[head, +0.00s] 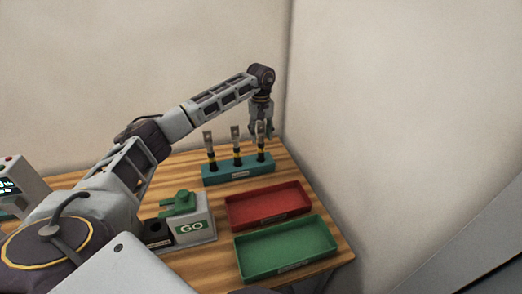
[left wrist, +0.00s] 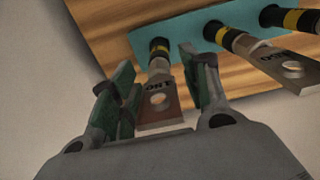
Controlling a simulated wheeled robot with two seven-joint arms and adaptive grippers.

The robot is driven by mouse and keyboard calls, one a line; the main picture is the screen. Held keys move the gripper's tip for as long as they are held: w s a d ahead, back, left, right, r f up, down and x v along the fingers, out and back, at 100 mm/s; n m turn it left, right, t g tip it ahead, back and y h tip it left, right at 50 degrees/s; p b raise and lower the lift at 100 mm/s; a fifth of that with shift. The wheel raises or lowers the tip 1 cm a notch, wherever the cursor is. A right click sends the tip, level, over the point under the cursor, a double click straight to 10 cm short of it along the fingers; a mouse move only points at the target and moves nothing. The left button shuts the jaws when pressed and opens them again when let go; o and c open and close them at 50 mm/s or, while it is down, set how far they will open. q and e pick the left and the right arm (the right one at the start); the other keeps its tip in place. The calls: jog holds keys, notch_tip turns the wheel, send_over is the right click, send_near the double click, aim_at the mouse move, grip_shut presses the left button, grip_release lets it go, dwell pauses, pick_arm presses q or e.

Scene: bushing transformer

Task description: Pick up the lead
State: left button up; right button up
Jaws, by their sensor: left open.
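Three leads stand upright in a teal rack (head: 238,173) at the back of the table in the head view. Each has a dark body, a yellow band and a flat metal tab with a hole. They are the left lead (head: 210,150), the middle lead (head: 236,145) and the right lead (head: 261,155). My left gripper (head: 261,134) is open, pointing down over the right lead. In the left wrist view the lead's tab (left wrist: 158,97) lies between the open green-padded fingers (left wrist: 156,68), with gaps at both sides. My right gripper is not in view.
A red tray (head: 268,205) and a green tray (head: 286,250) lie at the table's front right. A grey box marked GO (head: 192,226) with a green top stands left of them. A device with a display (head: 10,187) is at the far left. Walls stand close behind the table.

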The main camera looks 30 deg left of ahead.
pick_arm(q)
jog(key=shift+f, duration=0.85)
grip_shut()
